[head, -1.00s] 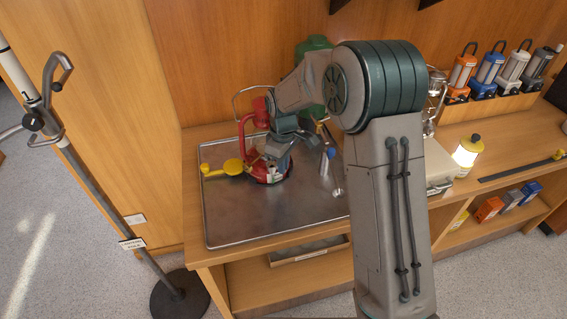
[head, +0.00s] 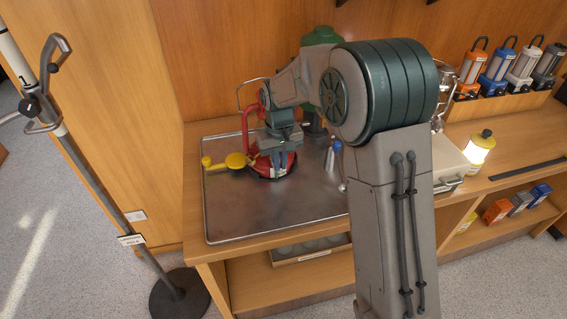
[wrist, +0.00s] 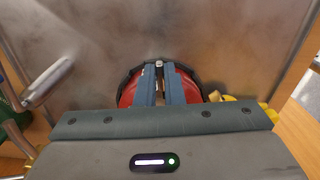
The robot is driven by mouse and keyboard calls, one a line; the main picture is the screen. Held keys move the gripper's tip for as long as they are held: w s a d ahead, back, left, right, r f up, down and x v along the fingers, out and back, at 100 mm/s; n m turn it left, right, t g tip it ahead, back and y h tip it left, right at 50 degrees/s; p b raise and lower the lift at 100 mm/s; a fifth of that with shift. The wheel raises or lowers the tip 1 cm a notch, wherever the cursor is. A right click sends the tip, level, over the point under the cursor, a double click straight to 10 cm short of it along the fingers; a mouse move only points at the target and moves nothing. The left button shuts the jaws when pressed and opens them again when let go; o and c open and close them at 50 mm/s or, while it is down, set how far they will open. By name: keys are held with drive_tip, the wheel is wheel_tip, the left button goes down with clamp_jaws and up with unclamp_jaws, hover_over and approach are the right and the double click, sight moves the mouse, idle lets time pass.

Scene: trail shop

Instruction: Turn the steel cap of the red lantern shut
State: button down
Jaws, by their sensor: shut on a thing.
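The red lantern (head: 246,128) stands on the steel tray (head: 225,215), its red frame and round base partly hidden by my wrist. In the wrist view its red base (wrist: 129,93) shows on both sides of my fingers. My gripper (head: 273,164) points down at the base, and in the wrist view its two fingers (wrist: 160,82) are close together. They are shut on a small steel piece, seemingly the steel cap (wrist: 159,64), of which only a bit shows at the fingertips. The cap is hidden in the head view, and I cannot tell how far it is turned.
A green lantern (head: 320,36) is behind my arm. The tray's front is clear. A pole stand (head: 100,190) is left.

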drive_tip(key=m, duration=0.2)
drive_tip(key=a+m, duration=0.1)
drive_tip(key=a+m+b, duration=0.1)
drive_tip(key=m, duration=0.1)
drive_tip(key=shift+s+m, duration=0.1)
drive_tip(key=shift+m, duration=0.2)
drive_tip(key=shift+w+a+m, duration=0.15)
drive_tip(key=shift+a+m, duration=0.25)
drive_tip(key=shift+m, duration=0.75)
drive_tip(key=shift+w+a+m, duration=0.1)
drive_tip(key=shift+a+m, duration=0.25)
drive_tip(key=shift+m, duration=0.8)
drive_tip(key=c, duration=1.5)
unclamp_jaws()
drive_tip(key=shift+c, duration=0.2)
drive_tip(key=shift+r, duration=0.15)
wheel_tip(320, 180, up, 14)
drive_tip(key=b, duration=0.1)
drive_tip(key=shift+f, duration=0.2)
